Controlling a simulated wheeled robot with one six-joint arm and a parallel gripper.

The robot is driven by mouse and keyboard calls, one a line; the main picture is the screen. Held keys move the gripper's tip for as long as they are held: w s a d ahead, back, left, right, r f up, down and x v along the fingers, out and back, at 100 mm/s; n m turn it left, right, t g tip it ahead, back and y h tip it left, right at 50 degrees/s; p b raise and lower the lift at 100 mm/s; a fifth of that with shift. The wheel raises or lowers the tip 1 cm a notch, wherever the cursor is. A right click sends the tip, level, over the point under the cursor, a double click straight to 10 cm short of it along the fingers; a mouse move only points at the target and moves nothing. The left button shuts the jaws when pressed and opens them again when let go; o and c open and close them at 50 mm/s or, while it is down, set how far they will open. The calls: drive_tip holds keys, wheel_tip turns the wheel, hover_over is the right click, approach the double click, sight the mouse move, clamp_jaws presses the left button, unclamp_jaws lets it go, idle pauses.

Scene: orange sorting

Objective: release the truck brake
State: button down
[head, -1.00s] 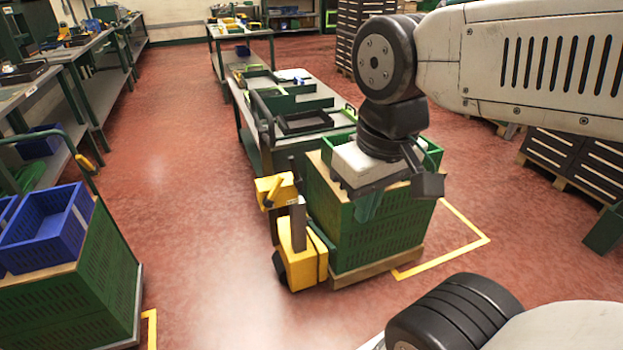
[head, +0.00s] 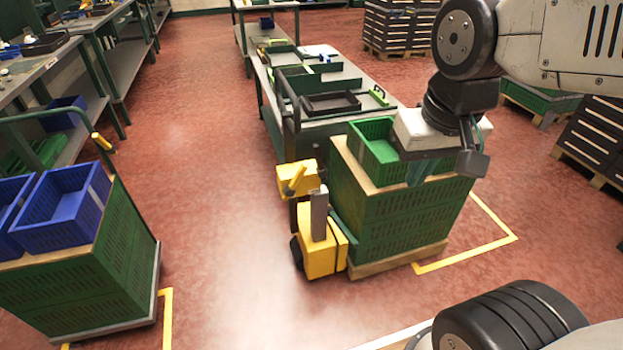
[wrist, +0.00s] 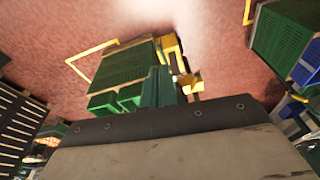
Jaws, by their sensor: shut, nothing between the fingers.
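A yellow pallet truck (head: 322,250) stands at the near left end of a stack of green crates (head: 405,215) on a wooden pallet. A yellow lever (head: 296,180) sticks up at a slant from the truck's upper yellow block, beside a grey upright. Whether this lever is the brake I cannot tell. My gripper (head: 416,172) is shut and empty, pointing down in front of the crate stack's upper part, right of the truck and apart from the lever. In the wrist view my gripper (wrist: 157,86) overlaps the crates, with the yellow truck (wrist: 170,48) just beyond.
A trolley with blue crates (head: 62,220) stands at the left, with a yellow grip (head: 102,142) on its rail. A table with trays (head: 345,128) is behind the truck. Yellow floor lines (head: 470,255) mark the stack's right side. Open red floor lies left of the truck.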

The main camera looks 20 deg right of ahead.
drive_tip(key=w+f+m+t, duration=0.3)
drive_tip(key=w+f, duration=0.3)
drive_tip(key=w, duration=0.6)
drive_tip(key=w+f+m+t, duration=0.3)
drive_tip(key=w+f+m, duration=0.15)
drive_tip(key=w, duration=0.75)
drive_tip(key=w+f+m+t, duration=0.3)
drive_tip(key=w+f, duration=0.4)
drive_tip(key=w, duration=0.5)
drive_tip(key=m+t+y, duration=0.4)
drive_tip(key=m+t, duration=0.4)
drive_tip(key=m, duration=0.2)
approach(295, 183)
drive_tip(key=s+d+r, duration=0.1)
drive_tip(key=d+r, duration=0.1)
drive_tip(key=d, duration=0.3)
drive_tip(key=shift+s+d, duration=0.2)
drive_tip(key=x, duration=1)
drive_tip(key=shift+f, duration=0.15)
drive_tip(key=shift+a, duration=0.15)
